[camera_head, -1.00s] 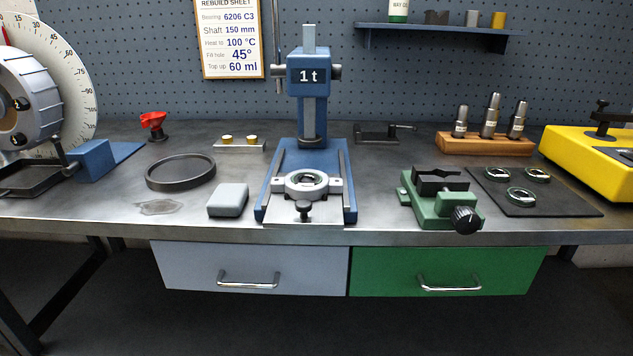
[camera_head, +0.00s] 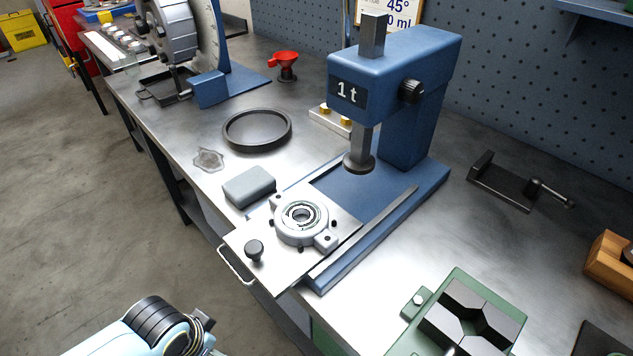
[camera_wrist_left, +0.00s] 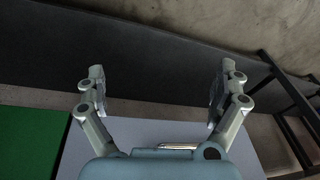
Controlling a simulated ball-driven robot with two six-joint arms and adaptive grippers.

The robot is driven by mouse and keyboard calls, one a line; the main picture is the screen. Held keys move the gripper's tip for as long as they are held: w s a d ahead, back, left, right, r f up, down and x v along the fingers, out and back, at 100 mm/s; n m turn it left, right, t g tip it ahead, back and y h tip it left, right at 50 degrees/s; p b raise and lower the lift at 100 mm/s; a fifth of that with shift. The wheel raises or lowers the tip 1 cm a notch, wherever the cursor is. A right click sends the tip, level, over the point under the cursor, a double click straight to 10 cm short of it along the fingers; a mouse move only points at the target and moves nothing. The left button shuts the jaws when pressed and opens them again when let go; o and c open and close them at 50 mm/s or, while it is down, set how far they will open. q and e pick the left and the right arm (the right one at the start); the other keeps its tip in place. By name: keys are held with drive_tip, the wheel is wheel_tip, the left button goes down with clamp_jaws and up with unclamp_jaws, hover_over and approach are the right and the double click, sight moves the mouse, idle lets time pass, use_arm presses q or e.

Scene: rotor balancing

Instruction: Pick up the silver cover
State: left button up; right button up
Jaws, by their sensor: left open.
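A round silver housing with side ears (camera_head: 301,222), with a bearing in its middle, sits on the sliding plate of the blue press. It is the silver cover-like piece nearest me; a larger ribbed silver body (camera_head: 166,27) stands against the dial further back. I cannot tell for sure which is the silver cover. My left arm comes in at the bottom left of the head view, below the bench edge and apart from both. In the left wrist view my left gripper (camera_wrist_left: 157,82) is open and empty, with the floor and drawer fronts behind it. My right gripper is not in view.
The blue press (camera_head: 400,90) rises behind the housing. A green vise (camera_head: 470,315) stands at the front right.

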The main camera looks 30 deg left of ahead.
use_arm(q)
drive_tip(key=w+d+r+p, duration=0.1)
drive_tip(key=w+r+p, duration=0.15)
drive_tip(key=r, duration=0.75)
drive_tip(key=w+r+p, duration=0.1)
drive_tip(key=r+p, duration=0.2)
drive_tip(key=r, duration=0.7)
wheel_tip(320, 180, up, 13)
drive_tip(key=n+g+h+p, duration=0.2)
drive_tip(key=n+p, duration=0.3)
drive_tip(key=n, duration=1.6)
hover_over(304, 220)
drive_tip(key=s+a, duration=0.1)
drive_tip(key=shift+n, duration=0.3)
drive_tip(key=f, duration=0.5)
drive_tip(key=shift+w+d, duration=0.1)
drive_tip(key=shift+d, duration=0.1)
drive_tip(key=shift+w+d+f+p, duration=0.1)
drive_tip(key=shift+f+p, duration=0.1)
drive_tip(key=shift+f, duration=0.7)
drive_tip(key=shift+w+a+f+p, duration=0.1)
drive_tip(key=shift+f+p, duration=0.1)
drive_tip(key=shift+f, duration=0.7)
drive_tip(key=shift+w+d+f+p, duration=0.1)
drive_tip(key=shift+f+p, duration=0.1)
drive_tip(key=shift+f, duration=0.7)
drive_tip(key=shift+s, duration=0.1)
drive_tip(key=c, duration=1.3)
drive_tip(key=shift+r, duration=0.1)
drive_tip(key=shift+c, duration=0.9)
